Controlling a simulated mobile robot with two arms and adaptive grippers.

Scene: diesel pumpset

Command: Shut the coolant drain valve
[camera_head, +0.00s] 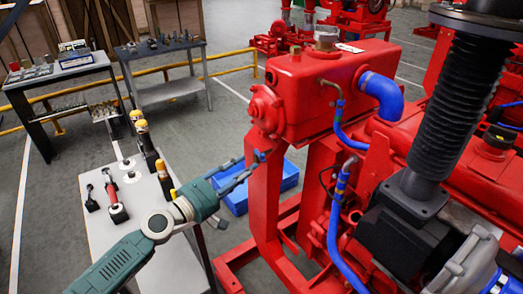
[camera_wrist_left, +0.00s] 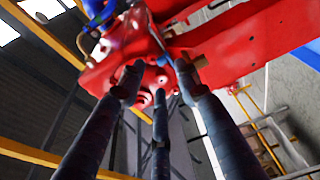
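A small blue fitting (camera_head: 260,156), perhaps the coolant drain valve's handle, shows beside the red upright under the left end of the red tank (camera_head: 318,88). Whether it is open or shut cannot be told. My left gripper (camera_head: 243,168) is just left of it, fingers spread apart and empty. In the left wrist view, its three dark fingers (camera_wrist_left: 158,85) reach toward the red machine underside (camera_wrist_left: 190,45), with round red parts between the tips. Contact with the fitting cannot be told. My right gripper is not in view.
Blue hoses (camera_head: 346,262) and a black ribbed pipe (camera_head: 446,95) run on the engine at right. A blue box (camera_head: 282,184) lies on the floor behind the upright. A grey tool bench (camera_head: 105,225) stands at left, with a yellow rail (camera_head: 233,55) farther back.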

